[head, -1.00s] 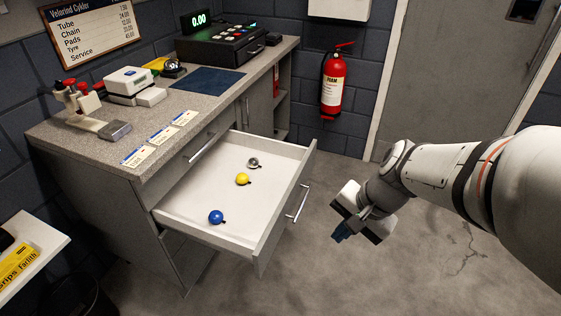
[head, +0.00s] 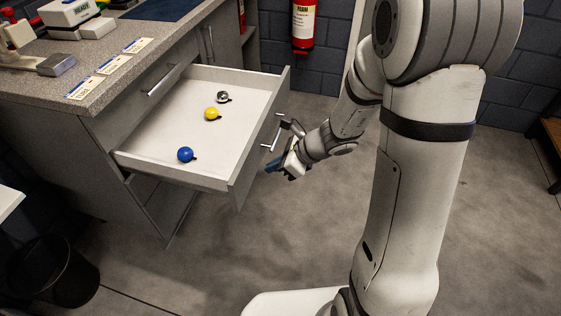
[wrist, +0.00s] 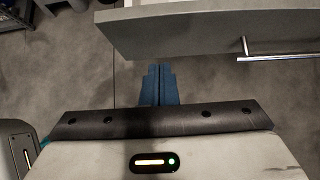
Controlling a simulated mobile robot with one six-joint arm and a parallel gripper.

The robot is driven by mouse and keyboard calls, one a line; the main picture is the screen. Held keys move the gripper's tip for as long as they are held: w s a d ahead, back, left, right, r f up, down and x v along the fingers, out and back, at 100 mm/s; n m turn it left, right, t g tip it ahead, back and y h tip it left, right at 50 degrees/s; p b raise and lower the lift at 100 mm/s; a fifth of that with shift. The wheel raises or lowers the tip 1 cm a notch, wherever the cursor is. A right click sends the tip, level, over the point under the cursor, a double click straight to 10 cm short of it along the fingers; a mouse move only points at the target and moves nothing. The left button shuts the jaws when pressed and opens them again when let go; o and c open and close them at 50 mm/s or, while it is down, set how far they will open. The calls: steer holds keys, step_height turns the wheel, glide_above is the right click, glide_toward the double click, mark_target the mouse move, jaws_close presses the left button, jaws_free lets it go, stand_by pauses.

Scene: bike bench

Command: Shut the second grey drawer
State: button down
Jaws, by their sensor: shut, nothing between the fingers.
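The second grey drawer (head: 258,138) is pulled well out of the bench cabinet, below a shut top drawer (head: 150,92). It holds a blue bell-like ball (head: 185,154), a yellow one (head: 211,114) and a silver one (head: 222,97). Its bar handle (head: 276,134) is on the front face. My gripper (head: 272,168) is shut and empty, just outside the drawer front, near the handle. In the wrist view the blue fingertips (wrist: 159,85) point toward the drawer front (wrist: 200,30), with the handle (wrist: 280,58) to their right. A gap of floor seems to show between fingertips and front; contact cannot be told.
The speckled worktop (head: 110,50) carries price cards (head: 125,57), a scale (head: 70,12) and a clamp-like tool. A black bin (head: 55,272) stands at the lower left. A fire extinguisher (head: 304,25) hangs on the back wall.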

mark_target(245, 169)
steer(key=shift+w+a+f, duration=0.3)
steer(key=shift+a, duration=0.6)
steer(key=shift+w+a+f, duration=0.25)
steer(key=shift+w+a, duration=0.1)
steer(key=shift+a, duration=0.55)
steer(key=shift+w+a+f, duration=0.3)
steer(key=shift+a, duration=0.6)
